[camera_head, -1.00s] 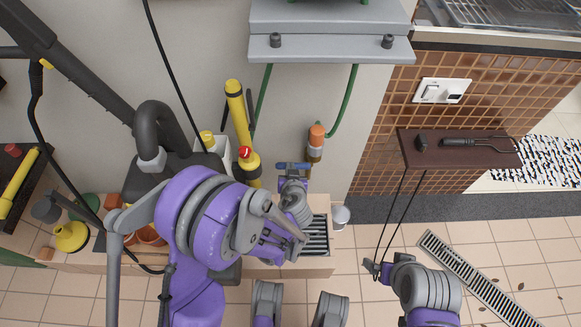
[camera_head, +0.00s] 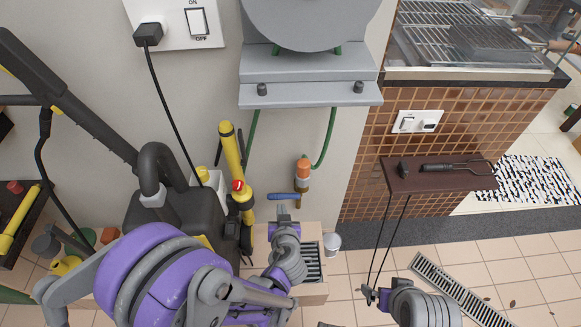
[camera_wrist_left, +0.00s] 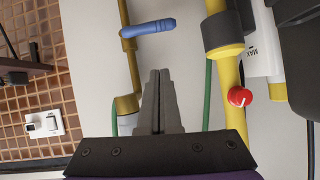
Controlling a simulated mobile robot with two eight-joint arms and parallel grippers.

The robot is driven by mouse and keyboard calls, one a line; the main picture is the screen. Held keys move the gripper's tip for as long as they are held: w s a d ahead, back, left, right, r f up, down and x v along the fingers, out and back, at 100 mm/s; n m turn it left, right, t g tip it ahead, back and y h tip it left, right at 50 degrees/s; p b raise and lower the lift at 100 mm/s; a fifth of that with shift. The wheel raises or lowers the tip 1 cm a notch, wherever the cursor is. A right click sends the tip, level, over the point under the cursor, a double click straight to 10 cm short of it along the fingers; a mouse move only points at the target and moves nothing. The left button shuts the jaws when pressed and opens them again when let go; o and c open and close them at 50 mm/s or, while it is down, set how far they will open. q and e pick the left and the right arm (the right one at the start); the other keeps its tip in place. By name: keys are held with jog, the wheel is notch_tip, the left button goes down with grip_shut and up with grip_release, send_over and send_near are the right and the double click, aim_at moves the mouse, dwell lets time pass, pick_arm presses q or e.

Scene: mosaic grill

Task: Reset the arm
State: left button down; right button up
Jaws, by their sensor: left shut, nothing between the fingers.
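My left gripper (camera_head: 283,212) is shut and empty. In the head view it sits just below the blue tap handle (camera_head: 283,196) on the wall. The left wrist view shows the two fingers (camera_wrist_left: 158,100) pressed together, with the blue handle (camera_wrist_left: 148,29) ahead of them and a clear gap between. My left arm reaches in from the lower left over the floor. My right gripper (camera_head: 370,294) is low at the right of the head view, small and apart from everything; its finger gap is unclear.
A black and yellow pressure washer (camera_head: 178,212) with a yellow wand stands left of my left gripper. A brown shelf (camera_head: 440,175) with a grill tool hangs at right. A small white cup (camera_head: 332,243) stands by a drain box. Tiled floor at lower right is mostly clear.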

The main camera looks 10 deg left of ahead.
pick_arm(q)
jog(key=s+a+r+m+g+h, duration=0.1)
jog(key=s+a+r+g, duration=0.15)
jog(key=s, duration=0.45)
jog(key=s+a+r+g+h, duration=0.1)
jog(key=s+a+r+g, duration=0.15)
jog(key=s, duration=0.45)
jog(key=s+a+r+m+g+h, duration=0.1)
jog(key=s+a+r+g, duration=0.1)
jog(key=s+a, duration=0.35)
notch_tip(320, 180, up, 18)
jog(key=w+d+p, duration=0.1)
jog(key=d+p, duration=0.1)
jog(key=p, duration=1.3)
jog(key=shift+f+t+p, duration=0.25)
jog(key=shift+t+p, duration=0.05)
jog(key=shift+t, duration=0.1)
pick_arm(e)
notch_tip(320, 180, up, 18)
jog(key=w, duration=0.2)
jog(key=shift+f+t, duration=0.2)
jog(key=shift+t, duration=0.2)
pick_arm(q)
jog(key=shift+s, duration=0.1)
pick_arm(e)
jog(key=shift+s, duration=0.1)
